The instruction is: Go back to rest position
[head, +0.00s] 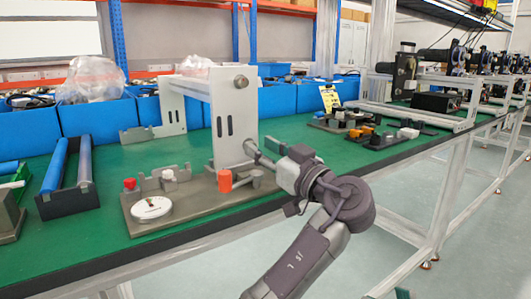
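My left gripper (258,153) is in the middle of the picture, above the green bench top (110,160). It is in front of the grey upright plate of a frame fixture (232,115). It is small and partly merged with the fixture behind it, so I cannot tell whether its fingers are open or shut, or whether they touch the plate. My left arm comes up from the bottom centre and bends at a dark joint.
A grey base plate with a white dial (151,208) and an orange knob (225,181) lies close below the gripper. Blue bins (95,117) line the back. Open floor (470,225) lies at the right.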

